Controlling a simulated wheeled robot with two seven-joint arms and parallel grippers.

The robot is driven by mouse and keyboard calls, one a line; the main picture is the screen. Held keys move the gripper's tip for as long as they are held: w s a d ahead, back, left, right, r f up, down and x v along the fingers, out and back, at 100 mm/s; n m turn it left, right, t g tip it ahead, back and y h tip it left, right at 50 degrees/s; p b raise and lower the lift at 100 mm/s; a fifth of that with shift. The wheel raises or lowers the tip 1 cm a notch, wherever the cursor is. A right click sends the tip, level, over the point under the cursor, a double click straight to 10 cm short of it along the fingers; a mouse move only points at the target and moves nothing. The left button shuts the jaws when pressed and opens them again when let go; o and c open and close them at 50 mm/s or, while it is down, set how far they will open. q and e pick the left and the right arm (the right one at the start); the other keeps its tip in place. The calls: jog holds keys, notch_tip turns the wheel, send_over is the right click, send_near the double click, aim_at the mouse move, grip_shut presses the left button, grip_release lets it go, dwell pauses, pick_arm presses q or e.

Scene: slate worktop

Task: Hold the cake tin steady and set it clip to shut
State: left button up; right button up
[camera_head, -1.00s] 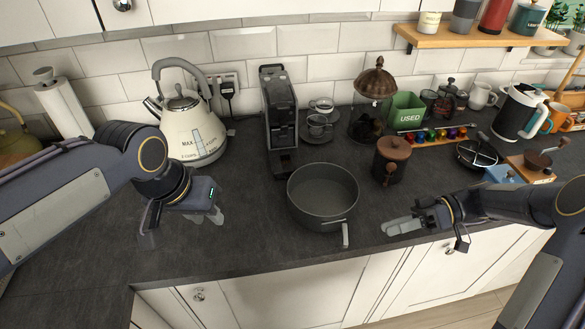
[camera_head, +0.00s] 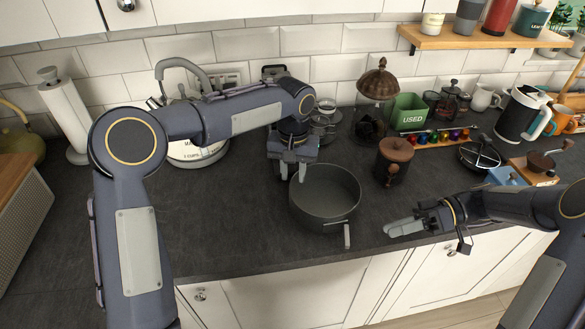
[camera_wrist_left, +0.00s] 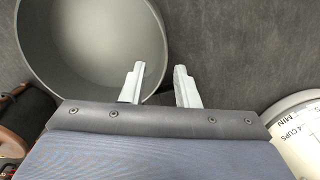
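The cake tin (camera_head: 325,208) is a round, dark grey, empty tin on the worktop. It also fills the upper left of the left wrist view (camera_wrist_left: 95,45). Its clip (camera_head: 347,236) is a grey lever at the front right of the wall, sticking out and hanging down. My left gripper (camera_head: 293,172) is open at the tin's back left rim. In the left wrist view its fingers (camera_wrist_left: 160,72) appear on either side of the rim, with a gap between them; contact is not clear. My right gripper (camera_head: 404,228) is right of the clip, apart from it; its finger gap is unclear.
A lidded brown-topped jar (camera_head: 394,162) stands close right of the tin. A cream kettle (camera_head: 197,150) and coffee machine are partly behind my left arm. The worktop's front edge runs just before the tin. The worktop left of the tin is clear.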

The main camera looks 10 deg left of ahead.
aim_at(293, 191)
pick_arm(q)
notch_tip(293, 191, down, 7)
dwell(0.4)
grip_shut()
pick_arm(e)
jog(key=shift+c, duration=0.3)
